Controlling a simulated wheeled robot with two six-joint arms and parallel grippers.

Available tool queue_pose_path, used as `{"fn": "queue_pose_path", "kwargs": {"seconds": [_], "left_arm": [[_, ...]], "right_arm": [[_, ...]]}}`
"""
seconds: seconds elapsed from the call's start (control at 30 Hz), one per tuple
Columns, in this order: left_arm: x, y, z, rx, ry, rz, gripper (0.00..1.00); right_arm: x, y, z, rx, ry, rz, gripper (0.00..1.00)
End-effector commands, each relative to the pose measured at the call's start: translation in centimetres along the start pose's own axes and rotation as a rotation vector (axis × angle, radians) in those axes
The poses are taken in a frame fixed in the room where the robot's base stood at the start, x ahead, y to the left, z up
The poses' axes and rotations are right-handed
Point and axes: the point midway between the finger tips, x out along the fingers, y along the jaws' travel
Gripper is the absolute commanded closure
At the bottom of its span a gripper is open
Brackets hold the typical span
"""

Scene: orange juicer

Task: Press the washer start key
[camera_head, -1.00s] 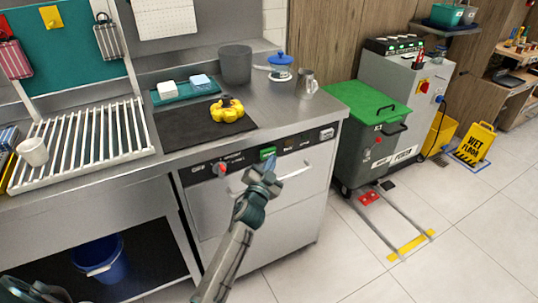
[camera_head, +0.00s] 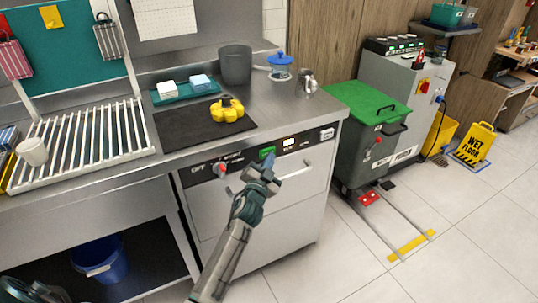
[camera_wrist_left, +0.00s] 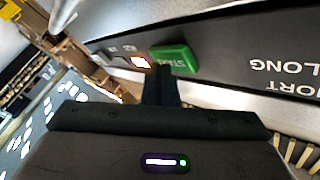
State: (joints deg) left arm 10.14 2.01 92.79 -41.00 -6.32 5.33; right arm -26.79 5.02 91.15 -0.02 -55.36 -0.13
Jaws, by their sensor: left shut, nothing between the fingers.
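The washer (camera_head: 285,210) is a steel front-loading unit under the counter, with a black control strip. The green start key (camera_head: 267,152) is on that strip, right of a red knob (camera_head: 221,169). My left gripper (camera_head: 269,162) is shut and empty, its tips just below and in front of the key. In the left wrist view, the green key (camera_wrist_left: 175,56) shows upside-down lettering, and the shut fingertips (camera_wrist_left: 162,72) overlap its lower edge. Whether they touch it I cannot tell. A small display (camera_head: 289,143) right of the key glows. My right gripper is not in view.
A bar handle (camera_head: 293,172) sticks out below the strip. The counter above holds a black mat (camera_head: 190,125) with a yellow object (camera_head: 227,110), a grey pot (camera_head: 235,64) and a jug (camera_head: 307,84). A green-lidded bin (camera_head: 368,103) stands right of the washer. The floor in front is clear.

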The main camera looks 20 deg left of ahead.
Motion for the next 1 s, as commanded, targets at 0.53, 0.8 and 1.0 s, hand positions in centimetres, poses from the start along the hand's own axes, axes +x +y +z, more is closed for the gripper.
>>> {"fn": "queue_pose_path", "kwargs": {"seconds": [0.53,0.8,1.0], "left_arm": [[-1.2,0.9,-0.9,-0.001,-0.001,0.0,1.0],[-1.3,0.9,-0.9,0.0,0.0,0.0,1.0],[-1.9,1.4,-1.4,-0.003,0.0,0.0,1.0]], "right_arm": [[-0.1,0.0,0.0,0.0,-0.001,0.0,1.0],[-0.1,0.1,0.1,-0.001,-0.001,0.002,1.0],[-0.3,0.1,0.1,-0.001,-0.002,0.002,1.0]]}}
